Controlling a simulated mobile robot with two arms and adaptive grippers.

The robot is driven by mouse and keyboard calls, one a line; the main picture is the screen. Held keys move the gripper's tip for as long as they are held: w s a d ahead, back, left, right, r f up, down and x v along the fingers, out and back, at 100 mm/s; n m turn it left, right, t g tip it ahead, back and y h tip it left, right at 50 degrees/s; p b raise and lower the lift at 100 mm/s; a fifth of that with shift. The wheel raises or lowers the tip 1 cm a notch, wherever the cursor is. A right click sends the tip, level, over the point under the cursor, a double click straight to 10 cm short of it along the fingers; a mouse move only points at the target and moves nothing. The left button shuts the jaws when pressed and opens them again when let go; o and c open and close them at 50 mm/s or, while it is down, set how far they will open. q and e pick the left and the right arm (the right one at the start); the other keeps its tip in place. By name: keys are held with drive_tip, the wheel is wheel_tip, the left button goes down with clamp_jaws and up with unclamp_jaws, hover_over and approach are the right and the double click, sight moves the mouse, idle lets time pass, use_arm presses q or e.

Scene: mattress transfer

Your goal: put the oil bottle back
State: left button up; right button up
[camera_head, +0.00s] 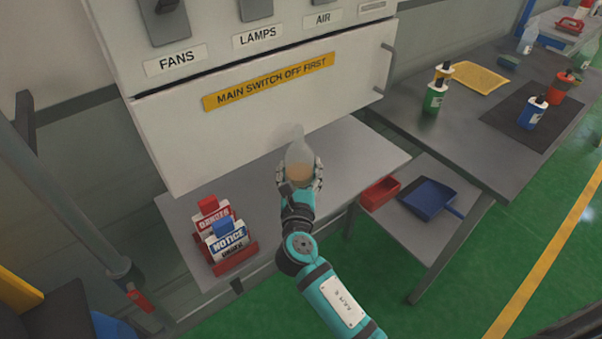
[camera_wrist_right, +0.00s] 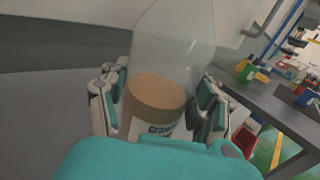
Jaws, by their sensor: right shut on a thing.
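The oil bottle (camera_head: 299,157) is clear with amber liquid low inside and a pale label. My right gripper (camera_head: 300,176) is shut around it and holds it upright in front of the grey switch cabinet, over the narrow shelf. In the right wrist view the bottle (camera_wrist_right: 165,75) stands between both fingers of the gripper (camera_wrist_right: 160,110); its top runs out of the picture. I cannot tell whether its base touches the shelf. My left gripper does not show in either view.
The narrow shelf (camera_head: 355,150) holds a rack with DANGER and NOTICE signs (camera_head: 225,240) at left. To the right, the grey workbench (camera_head: 400,105) carries several coloured bottles, a yellow mat (camera_head: 480,80) and a dark mat (camera_head: 510,115). A red bin (camera_head: 380,193) and blue dustpan (camera_head: 428,197) sit below.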

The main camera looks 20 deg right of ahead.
sight(301, 178)
drive_tip(key=shift+w+d, duration=0.3)
drive_tip(key=shift+w, duration=0.2)
drive_tip(key=shift+w+d+f, duration=0.1)
drive_tip(key=shift+f, duration=0.05)
wheel_tip(301, 178, down, 2)
drive_tip(key=shift+f, duration=0.65)
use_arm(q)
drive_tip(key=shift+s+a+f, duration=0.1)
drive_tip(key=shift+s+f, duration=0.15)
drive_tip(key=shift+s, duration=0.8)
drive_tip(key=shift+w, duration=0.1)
use_arm(e)
drive_tip(key=shift+b, duration=0.3)
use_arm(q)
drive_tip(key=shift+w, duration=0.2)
use_arm(e)
drive_tip(key=o, duration=1.5)
drive_tip(key=shift+f, duration=0.15)
